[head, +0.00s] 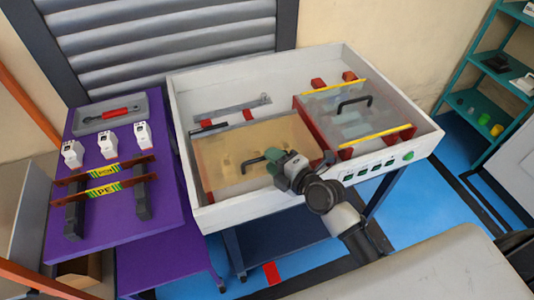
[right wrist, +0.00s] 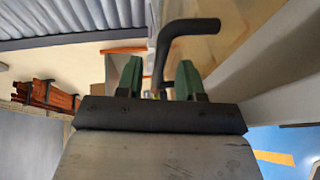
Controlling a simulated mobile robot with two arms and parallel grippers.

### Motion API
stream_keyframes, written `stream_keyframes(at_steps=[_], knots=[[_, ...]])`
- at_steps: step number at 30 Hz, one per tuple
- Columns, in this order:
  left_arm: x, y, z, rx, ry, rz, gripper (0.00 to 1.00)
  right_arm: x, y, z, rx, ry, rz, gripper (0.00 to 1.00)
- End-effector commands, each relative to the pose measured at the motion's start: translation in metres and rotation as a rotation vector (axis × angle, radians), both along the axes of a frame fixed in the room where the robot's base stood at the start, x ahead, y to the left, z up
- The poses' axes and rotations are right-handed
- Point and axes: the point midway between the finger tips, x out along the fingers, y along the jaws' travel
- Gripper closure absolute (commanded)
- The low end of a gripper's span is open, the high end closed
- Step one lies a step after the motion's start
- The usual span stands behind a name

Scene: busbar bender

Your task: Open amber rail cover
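The amber rail cover (head: 225,150) is a see-through amber panel lying flat over the left part of the white tray-like bench. Its black bar handle (head: 252,163) stands near the front right of the panel. My right gripper (head: 282,168) is at the right end of this handle. In the right wrist view the green fingers (right wrist: 160,80) are spread apart, and the black handle (right wrist: 185,27) runs above them. One bent leg of it comes down between the fingers, with gaps showing on both sides. The cover (right wrist: 238,50) fills the upper right there. My left gripper is not in view.
A clear cover (head: 350,125) with a black handle and yellow edges sits to the right on red blocks. The bench's white rim (head: 240,207) surrounds both covers. A purple table (head: 105,225) with breakers and labelled busbars stands left. A green shelf (head: 480,100) stands far right.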

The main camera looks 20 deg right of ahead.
Motion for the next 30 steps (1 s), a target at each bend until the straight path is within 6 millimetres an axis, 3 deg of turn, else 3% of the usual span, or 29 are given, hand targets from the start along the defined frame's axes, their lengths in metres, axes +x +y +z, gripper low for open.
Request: stream_keyframes(at_steps=[6,16,24,30], knots=[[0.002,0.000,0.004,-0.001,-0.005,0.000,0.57,0.021,0.009,-0.004,0.000,0.001,0.000,0.63],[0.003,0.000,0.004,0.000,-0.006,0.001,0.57,0.024,0.011,-0.005,0.000,0.001,0.000,0.63],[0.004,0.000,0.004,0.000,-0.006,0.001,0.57,0.024,0.011,-0.005,0.000,0.001,0.000,1.00],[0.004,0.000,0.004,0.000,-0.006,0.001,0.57,0.024,0.011,-0.006,0.000,0.001,0.000,1.00]])
